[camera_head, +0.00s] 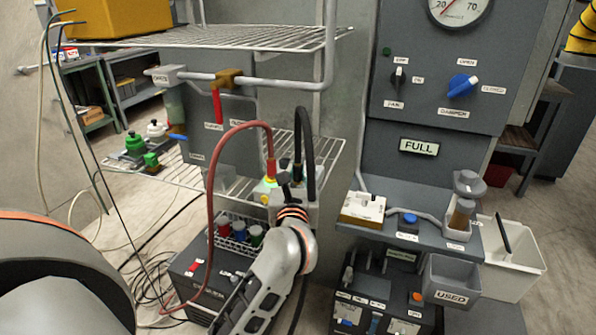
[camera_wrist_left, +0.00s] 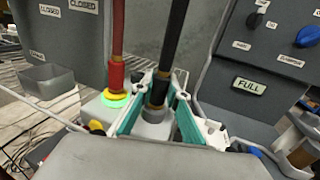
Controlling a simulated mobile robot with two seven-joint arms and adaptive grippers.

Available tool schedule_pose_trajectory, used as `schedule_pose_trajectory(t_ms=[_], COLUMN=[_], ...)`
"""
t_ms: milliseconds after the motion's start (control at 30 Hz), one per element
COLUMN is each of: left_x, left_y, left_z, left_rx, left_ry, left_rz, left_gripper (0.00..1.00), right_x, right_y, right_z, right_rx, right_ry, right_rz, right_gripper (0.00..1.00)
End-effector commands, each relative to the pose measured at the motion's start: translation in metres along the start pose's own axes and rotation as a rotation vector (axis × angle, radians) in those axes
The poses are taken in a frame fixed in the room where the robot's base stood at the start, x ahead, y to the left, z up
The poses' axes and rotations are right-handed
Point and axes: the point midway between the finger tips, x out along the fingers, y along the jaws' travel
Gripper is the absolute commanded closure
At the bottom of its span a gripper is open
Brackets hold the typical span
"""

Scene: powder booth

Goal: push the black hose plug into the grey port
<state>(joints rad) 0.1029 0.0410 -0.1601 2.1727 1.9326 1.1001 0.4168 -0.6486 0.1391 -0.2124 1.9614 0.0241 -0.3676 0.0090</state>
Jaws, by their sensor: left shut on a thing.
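The black hose plug (camera_wrist_left: 157,88) is upright between the teal finger pads of my left gripper (camera_wrist_left: 158,108), which is shut on it. The black hose (camera_head: 306,130) loops up above it in the head view. The plug's lower end is at the top of the grey port (camera_wrist_left: 153,115); the fingers partly hide this, so I cannot tell how deep it sits. In the head view my left gripper (camera_head: 287,184) is in front of the port block and covers much of it. My right gripper is not in view.
Just left, a red hose plug (camera_wrist_left: 117,75) stands in a port with a green-lit ring (camera_wrist_left: 116,101). The red hose (camera_head: 209,190) arcs down left. A wire rack (camera_head: 225,38) hangs above. A basket of coloured cups (camera_head: 235,231) is below; a control panel (camera_head: 440,75) is right.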

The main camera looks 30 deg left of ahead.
Motion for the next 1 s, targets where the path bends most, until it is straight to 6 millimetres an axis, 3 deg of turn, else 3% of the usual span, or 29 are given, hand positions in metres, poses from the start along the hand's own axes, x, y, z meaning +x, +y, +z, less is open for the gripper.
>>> schedule_pose_trajectory(t_ms=[267,300,367,767,1000], left_x=[0.000,0.000,0.000,-0.004,-0.040], left_y=[0.000,0.000,0.000,0.000,-0.001], left_z=[-0.003,-0.004,-0.004,-0.003,-0.004], left_rx=[0.000,0.000,0.000,0.000,0.000], left_ry=[0.005,0.006,0.006,0.004,0.006], left_rz=[0.000,0.000,0.000,-0.001,-0.003], left_gripper=[1.00,0.78,0.66,0.66,0.66], right_x=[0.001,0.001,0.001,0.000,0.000], right_y=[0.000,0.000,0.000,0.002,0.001], right_z=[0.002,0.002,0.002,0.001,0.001], right_rx=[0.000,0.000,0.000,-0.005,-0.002], right_ry=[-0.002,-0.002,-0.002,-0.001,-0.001], right_rz=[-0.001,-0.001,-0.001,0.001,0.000], right_gripper=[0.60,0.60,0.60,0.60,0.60])
